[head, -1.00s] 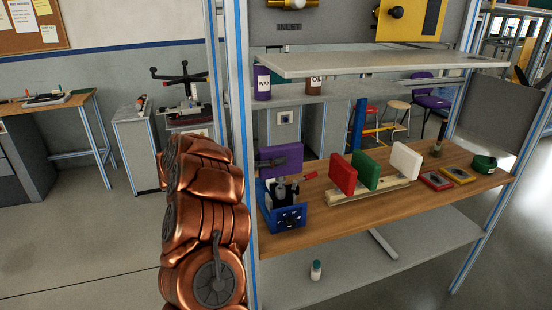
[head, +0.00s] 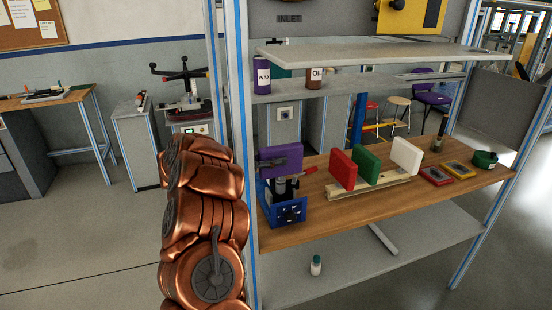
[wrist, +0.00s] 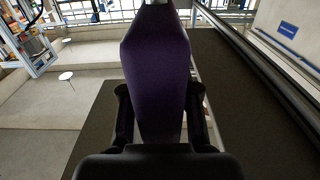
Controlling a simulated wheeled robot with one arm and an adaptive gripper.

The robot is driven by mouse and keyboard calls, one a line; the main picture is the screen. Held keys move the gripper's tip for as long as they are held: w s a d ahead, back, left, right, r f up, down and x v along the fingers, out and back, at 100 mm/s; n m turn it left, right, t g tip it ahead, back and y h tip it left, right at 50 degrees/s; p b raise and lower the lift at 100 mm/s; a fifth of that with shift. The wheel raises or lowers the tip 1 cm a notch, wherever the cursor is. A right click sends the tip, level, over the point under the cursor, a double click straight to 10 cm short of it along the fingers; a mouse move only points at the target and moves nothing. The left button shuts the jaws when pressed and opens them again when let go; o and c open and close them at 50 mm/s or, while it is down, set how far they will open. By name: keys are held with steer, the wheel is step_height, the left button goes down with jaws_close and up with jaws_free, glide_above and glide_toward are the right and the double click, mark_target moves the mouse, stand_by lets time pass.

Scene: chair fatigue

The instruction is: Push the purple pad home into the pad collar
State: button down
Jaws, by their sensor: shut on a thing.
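The purple pad (head: 281,160) is upright above the blue fixture (head: 284,212) at the left end of the bench in the head view. In the wrist view, my gripper (wrist: 158,92) is shut on the purple pad (wrist: 157,65), with one black finger on each side. The pad hides what lies beyond it. In the head view the fingers are mostly hidden.
Red (head: 342,170), green (head: 366,165) and white (head: 406,155) pads stand in a wooden rack (head: 370,188) to the right. A frame upright (head: 241,150) is close left of the fixture. A shelf (head: 370,58) overhangs the bench. Bare wood shows in front of the rack.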

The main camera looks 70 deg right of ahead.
steer(key=shift+f, duration=0.35)
steer(key=c, duration=0.8)
jaws_free()
steer(key=shift+o, duration=0.2)
steer(key=v, duration=1.2)
